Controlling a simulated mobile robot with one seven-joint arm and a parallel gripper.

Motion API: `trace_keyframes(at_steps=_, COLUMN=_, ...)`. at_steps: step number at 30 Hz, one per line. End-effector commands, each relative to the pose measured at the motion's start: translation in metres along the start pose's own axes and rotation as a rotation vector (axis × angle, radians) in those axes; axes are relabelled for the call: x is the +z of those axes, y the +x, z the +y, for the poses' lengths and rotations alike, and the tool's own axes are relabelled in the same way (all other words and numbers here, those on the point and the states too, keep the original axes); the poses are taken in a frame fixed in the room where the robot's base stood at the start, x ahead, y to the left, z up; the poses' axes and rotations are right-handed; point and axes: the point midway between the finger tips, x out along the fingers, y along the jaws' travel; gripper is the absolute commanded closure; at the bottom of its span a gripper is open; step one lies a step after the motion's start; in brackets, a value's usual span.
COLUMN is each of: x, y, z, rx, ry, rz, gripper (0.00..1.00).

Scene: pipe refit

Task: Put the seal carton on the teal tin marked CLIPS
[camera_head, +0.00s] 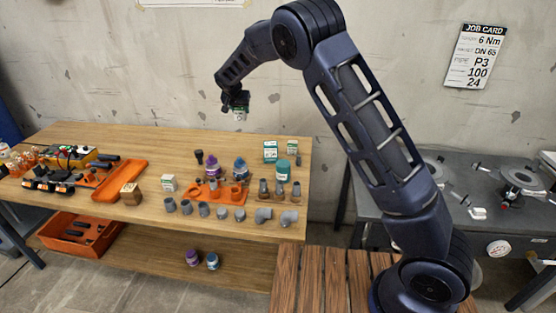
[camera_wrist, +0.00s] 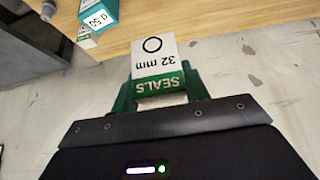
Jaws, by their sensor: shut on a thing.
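My gripper (camera_head: 238,98) is raised above the back of the wooden bench, shut on the seal carton (camera_head: 240,115). In the wrist view the carton (camera_wrist: 155,57) is white with a green band reading SEALS and 32 mm, upside down in the picture. It sits between the green fingers (camera_wrist: 160,92), clear of the bench. A teal block-shaped container (camera_head: 270,151) with a white label stands at the bench's back right; a teal container (camera_wrist: 98,14) marked 50 shows in the wrist view. A teal round container (camera_head: 283,170) stands nearby. I cannot read CLIPS on either.
A white and green carton (camera_head: 291,146) stands beside the teal containers. Purple-capped and blue-capped bottles, grey pipe fittings (camera_head: 204,209) and an orange tray (camera_head: 121,180) crowd the wooden bench (camera_head: 140,139). A grey bench with flanges (camera_head: 522,179) is at right.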

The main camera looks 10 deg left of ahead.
Motion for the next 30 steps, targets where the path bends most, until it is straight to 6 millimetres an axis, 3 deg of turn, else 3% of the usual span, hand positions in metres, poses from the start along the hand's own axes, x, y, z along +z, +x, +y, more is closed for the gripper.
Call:
trace_keyframes(at_steps=6, x=0.006, y=-0.040, z=0.056, rx=-0.003, ry=-0.001, rz=0.000, gripper=0.78)
trace_keyframes(at_steps=18, x=0.037, y=-0.086, z=0.165, rx=0.001, ry=0.003, rz=-0.002, gripper=0.78)
trace_keyframes(at_steps=24, x=0.051, y=-0.094, z=0.195, rx=0.003, ry=0.003, rz=-0.001, gripper=0.78)
trace_keyframes(at_steps=30, x=0.063, y=-0.081, z=0.203, rx=0.008, ry=0.002, rz=-0.002, gripper=0.78)
